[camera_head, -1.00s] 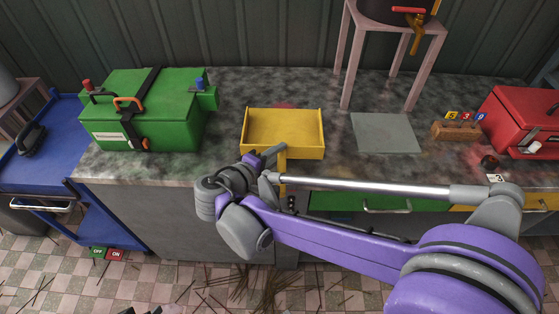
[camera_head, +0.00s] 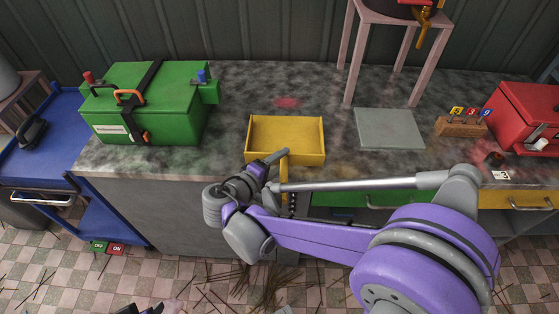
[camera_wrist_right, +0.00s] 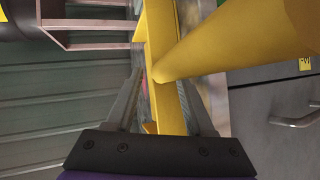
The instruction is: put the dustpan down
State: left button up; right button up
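The yellow dustpan (camera_head: 286,152) lies level at the counter's front edge, its tray over the worktop and its handle (camera_head: 284,182) hanging down in front. It appears to rest on the counter. My right gripper (camera_head: 276,160) is at the handle, one grey finger visible beside its top. In the right wrist view, the fingers stand apart on both sides of the yellow handle (camera_wrist_right: 165,75), and the gripper looks open. A small dark and purple piece at the bottom edge of the head view may be my left gripper (camera_head: 152,309); its fingers are unclear.
On the mottled counter (camera_head: 240,95) stand a green box (camera_head: 150,110), a grey plate (camera_head: 388,130), a wooden number block (camera_head: 460,127) and a red box (camera_head: 525,115). A pink stand (camera_head: 350,65) is behind. A blue cart (camera_head: 45,150) is left. Sticks litter the floor.

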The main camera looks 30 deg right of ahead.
jog(key=shift+r, duration=0.15)
jog(key=shift+a+r, duration=0.1)
jog(key=shift+a, duration=0.15)
jog(key=v, duration=1.1)
jog(key=shift+s+a+p, duration=0.2)
jog(key=shift+p, duration=0.15)
